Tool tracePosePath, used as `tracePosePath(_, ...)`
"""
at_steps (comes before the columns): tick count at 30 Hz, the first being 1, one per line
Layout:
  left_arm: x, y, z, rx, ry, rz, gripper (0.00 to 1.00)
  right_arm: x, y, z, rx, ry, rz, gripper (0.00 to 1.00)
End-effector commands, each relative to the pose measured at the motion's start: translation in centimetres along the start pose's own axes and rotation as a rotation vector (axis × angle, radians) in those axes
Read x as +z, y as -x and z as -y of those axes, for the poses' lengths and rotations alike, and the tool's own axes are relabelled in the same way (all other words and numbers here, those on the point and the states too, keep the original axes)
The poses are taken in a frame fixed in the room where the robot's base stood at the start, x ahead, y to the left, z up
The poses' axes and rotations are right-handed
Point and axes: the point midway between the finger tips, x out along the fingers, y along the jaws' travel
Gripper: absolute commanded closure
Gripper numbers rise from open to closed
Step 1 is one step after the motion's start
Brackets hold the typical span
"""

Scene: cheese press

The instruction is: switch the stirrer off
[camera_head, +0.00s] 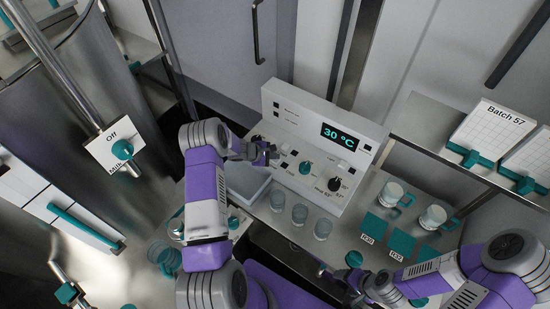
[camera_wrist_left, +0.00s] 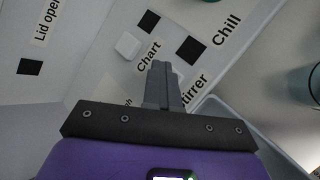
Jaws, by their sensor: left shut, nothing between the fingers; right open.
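The white control console (camera_head: 345,122) stands on the steel counter, with a teal "30 °C" display, knobs and small switches. My left gripper (camera_head: 270,152) is at the left part of its sloped face. In the left wrist view the left gripper (camera_wrist_left: 165,68) is shut and empty, its fingertips over the panel by the partly covered "Stirrer" label (camera_wrist_left: 193,91). The stirrer switch is mostly hidden behind the fingers; its position cannot be told. A white switch (camera_wrist_left: 127,45) shows beside the "Chart" label. My right gripper (camera_head: 335,280) is open, low over the counter's front.
Several clear cups (camera_head: 299,214) stand before the console. A shallow tray (camera_head: 246,182) lies below my left gripper. A steel vat with an "Off/Milk" sign (camera_head: 108,148) is at the left.

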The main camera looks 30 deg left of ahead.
Motion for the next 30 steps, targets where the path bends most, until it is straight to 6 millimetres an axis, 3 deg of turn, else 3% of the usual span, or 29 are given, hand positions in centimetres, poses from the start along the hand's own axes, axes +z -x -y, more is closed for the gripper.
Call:
tracePosePath(14, 0.3, 0.5, -0.2, -0.003, 0.001, -0.001, 1.00, 0.0, -0.1, 0.0, 0.000, 0.000, 0.000, 0.25)
tracePosePath(30, 3.0, 4.1, -2.9, -0.001, -0.001, 0.000, 1.00, 0.1, 2.6, 1.0, 0.000, 0.000, 0.000, 0.25)
